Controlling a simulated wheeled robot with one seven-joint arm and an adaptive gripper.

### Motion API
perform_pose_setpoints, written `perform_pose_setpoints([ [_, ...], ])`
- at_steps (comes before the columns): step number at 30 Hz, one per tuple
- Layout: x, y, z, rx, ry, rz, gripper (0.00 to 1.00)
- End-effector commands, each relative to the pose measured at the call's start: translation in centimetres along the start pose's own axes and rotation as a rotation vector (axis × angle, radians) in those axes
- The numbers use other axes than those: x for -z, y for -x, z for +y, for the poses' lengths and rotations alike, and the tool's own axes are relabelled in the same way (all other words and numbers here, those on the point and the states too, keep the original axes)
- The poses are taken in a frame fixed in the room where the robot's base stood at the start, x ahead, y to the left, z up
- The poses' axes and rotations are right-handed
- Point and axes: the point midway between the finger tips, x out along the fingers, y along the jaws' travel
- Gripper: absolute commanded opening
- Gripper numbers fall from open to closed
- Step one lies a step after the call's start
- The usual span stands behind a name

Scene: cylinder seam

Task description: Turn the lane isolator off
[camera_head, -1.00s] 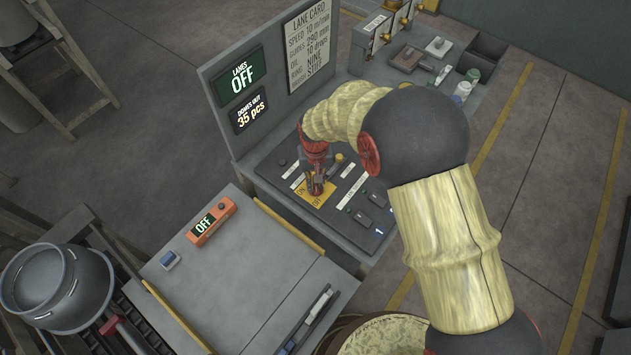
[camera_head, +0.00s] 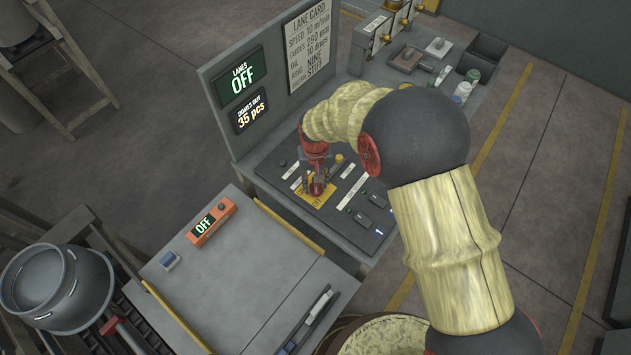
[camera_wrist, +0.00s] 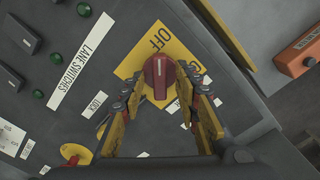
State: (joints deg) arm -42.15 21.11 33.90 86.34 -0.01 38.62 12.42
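The lane isolator is a red rotary knob (camera_wrist: 158,78) on a yellow plate (camera_wrist: 130,66) in the wrist view. Its white pointer mark faces the word OFF on the plate. My gripper (camera_wrist: 160,88) has one finger on each side of the knob, with narrow gaps showing, so it looks open around it. The lanes display (camera_head: 242,77) reads OFF.
Dark lane switches with green lamps (camera_wrist: 84,10) sit beside the plate. A yellow-based red knob (camera_wrist: 76,153) is at the lower left of the wrist view. An orange box (camera_head: 212,221) reading OFF lies on the neighbouring bench. The display panel (camera_head: 222,118) rises behind the console.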

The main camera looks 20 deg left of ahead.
Motion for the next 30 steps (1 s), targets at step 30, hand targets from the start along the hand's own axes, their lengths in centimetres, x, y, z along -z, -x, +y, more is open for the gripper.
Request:
perform_pose_setpoints([
  [30,0.0,12.0,0.0,0.0,0.0,-0.001,0.32],
])
